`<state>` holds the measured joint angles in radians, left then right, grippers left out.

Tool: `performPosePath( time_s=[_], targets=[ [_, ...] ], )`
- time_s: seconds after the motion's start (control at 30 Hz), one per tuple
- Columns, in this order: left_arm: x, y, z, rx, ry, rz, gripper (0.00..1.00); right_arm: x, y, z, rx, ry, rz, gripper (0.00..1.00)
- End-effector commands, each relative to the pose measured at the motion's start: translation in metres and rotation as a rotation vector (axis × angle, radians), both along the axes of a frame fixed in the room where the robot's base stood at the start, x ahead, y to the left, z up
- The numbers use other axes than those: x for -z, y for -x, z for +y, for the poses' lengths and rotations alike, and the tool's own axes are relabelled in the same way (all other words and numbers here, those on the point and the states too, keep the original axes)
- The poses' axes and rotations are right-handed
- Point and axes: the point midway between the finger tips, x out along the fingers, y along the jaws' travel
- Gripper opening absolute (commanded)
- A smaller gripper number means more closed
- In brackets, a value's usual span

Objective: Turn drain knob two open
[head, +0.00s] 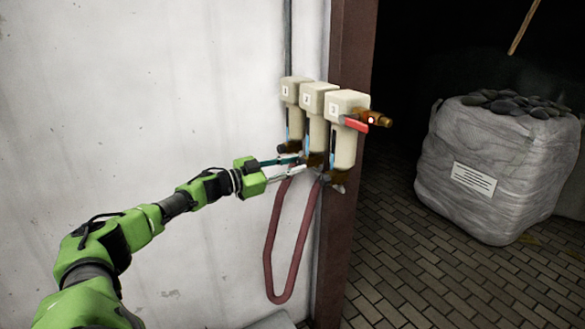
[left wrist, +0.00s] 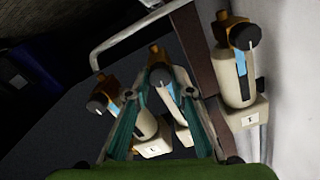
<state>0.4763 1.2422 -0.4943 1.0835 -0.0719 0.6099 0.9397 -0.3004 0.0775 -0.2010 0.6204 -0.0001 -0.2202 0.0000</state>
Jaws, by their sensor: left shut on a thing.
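Three cream filter units numbered 1, 2 and 3 hang in a row on the wall's edge in the head view. The second unit (head: 317,113) is the middle one. Drain knob two (head: 313,160) is at its lower end, partly covered by my fingers. My left gripper (head: 303,164) reaches in from the left and is shut on this knob. In the left wrist view, knob two (left wrist: 160,76) is dark with a pale mark and sits between my fingertips (left wrist: 164,78). The units appear upside down there. My right gripper is out of view.
Unit 1 (head: 294,112) and unit 3 (head: 345,135) stand close on both sides. Unit 3 has a red lever (head: 356,125) and a brass fitting (head: 379,120). A red hose (head: 271,260) hangs below. A wrapped stone sack (head: 490,165) stands right on the paving.

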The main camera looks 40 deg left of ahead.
Motion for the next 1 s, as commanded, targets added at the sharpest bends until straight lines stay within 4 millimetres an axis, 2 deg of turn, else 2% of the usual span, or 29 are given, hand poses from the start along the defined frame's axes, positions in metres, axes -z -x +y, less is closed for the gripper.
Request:
performPosePath(
  time_s=[1.0],
  targets=[
    [0.004,0.0,-0.001,0.0,-0.921,-0.269,0.0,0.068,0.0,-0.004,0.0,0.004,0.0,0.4]
  ],
)
